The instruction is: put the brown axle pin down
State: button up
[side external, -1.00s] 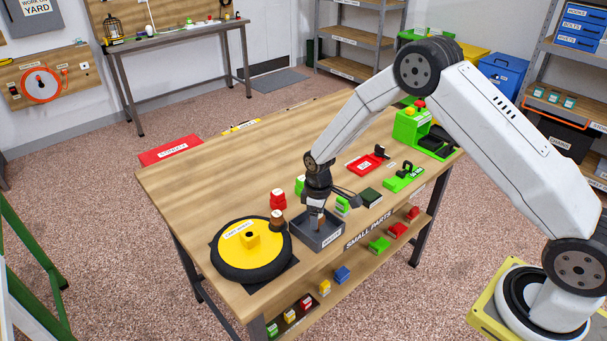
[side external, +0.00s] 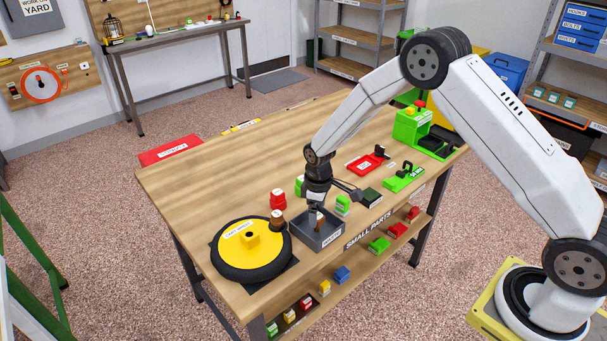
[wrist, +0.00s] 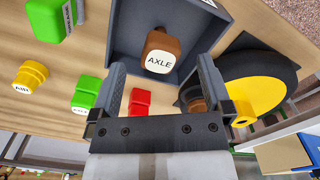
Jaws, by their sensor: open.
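The brown axle pin (wrist: 160,52), with a white AXLE label, is in the grey tray (wrist: 190,14) in the wrist view. In the side view the brown pin (side external: 319,222) shows inside the grey tray (side external: 330,237) at the table's front edge. My gripper (wrist: 163,80) is open, its two fingers apart, with the pin visible beyond and between them. In the side view my gripper (side external: 315,208) is low over the tray. The fingers look clear of the pin; the exact gap cannot be told.
A black wheel with a yellow hub (side external: 250,250) lies left of the tray. A red piece (side external: 278,199) and another brown piece (side external: 277,218) stand between them, further back. Green blocks (side external: 343,204) and a dark box (side external: 370,198) are to the right. The table's back left is clear.

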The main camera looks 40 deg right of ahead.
aim_at(319, 217)
notch_tip(319, 217, up, 10)
dwell(0.5)
dwell(0.4)
jog(key=s+r+m+t, duration=0.1)
jog(key=s+r+m, duration=0.1)
jog(key=s, duration=0.8)
jog(key=s+r+m+t, duration=0.1)
jog(key=s+m, duration=0.3)
jog(key=s, duration=0.7)
jog(key=shift+r+t, duration=0.3)
jog(key=shift+r, duration=0.55)
